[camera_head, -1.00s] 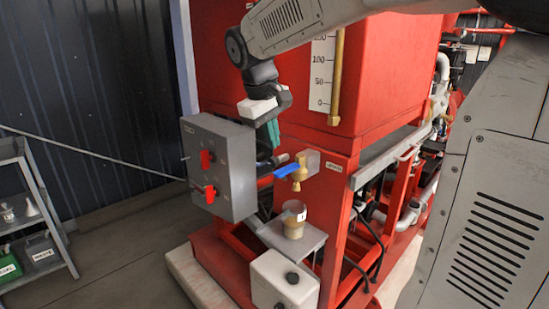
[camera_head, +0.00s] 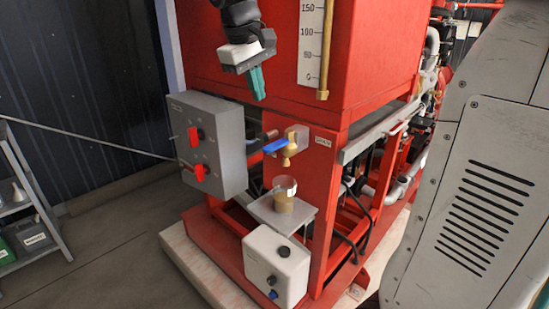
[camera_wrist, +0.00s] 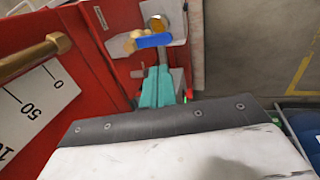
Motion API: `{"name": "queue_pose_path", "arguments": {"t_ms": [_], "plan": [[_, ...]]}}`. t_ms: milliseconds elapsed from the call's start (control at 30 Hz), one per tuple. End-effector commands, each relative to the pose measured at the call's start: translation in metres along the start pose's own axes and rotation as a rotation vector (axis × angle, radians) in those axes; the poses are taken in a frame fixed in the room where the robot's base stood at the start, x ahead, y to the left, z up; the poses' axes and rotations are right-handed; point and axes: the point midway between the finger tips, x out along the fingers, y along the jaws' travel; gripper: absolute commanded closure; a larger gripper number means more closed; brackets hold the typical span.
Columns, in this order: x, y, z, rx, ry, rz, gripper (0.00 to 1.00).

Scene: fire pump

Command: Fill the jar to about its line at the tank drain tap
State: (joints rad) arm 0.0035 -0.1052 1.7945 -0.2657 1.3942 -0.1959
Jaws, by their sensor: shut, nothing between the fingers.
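The jar (camera_head: 284,193) stands upright on a small grey shelf (camera_head: 302,217) below the drain tap. It is clear, holds brownish liquid in its lower part, and has a pale mark near its upper part. The brass drain tap (camera_head: 289,160) has a blue lever (camera_head: 275,146) pointing left. The tap's blue lever also shows in the wrist view (camera_wrist: 155,40). My gripper (camera_head: 259,94), with teal fingers, is shut and empty. It hangs above and to the left of the tap, apart from it. I cannot tell whether liquid is flowing.
A grey control box (camera_head: 207,150) with red switches is left of the tap. A white box (camera_head: 277,266) with knobs sits below the shelf. The red tank (camera_head: 240,70) with a level gauge (camera_head: 311,45) stands behind. A grey rack (camera_head: 40,200) is at far left.

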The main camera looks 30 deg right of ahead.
Motion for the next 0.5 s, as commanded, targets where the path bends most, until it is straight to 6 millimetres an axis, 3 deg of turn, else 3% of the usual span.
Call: {"name": "queue_pose_path", "arguments": {"t_ms": [400, 500], "plan": [[0.0003, 0.0003, 0.0001, 0.001, 0.000, 0.000, 1.00], [0.0038, 0.0081, 0.0019, 0.020, -0.008, -0.002, 1.00]]}}
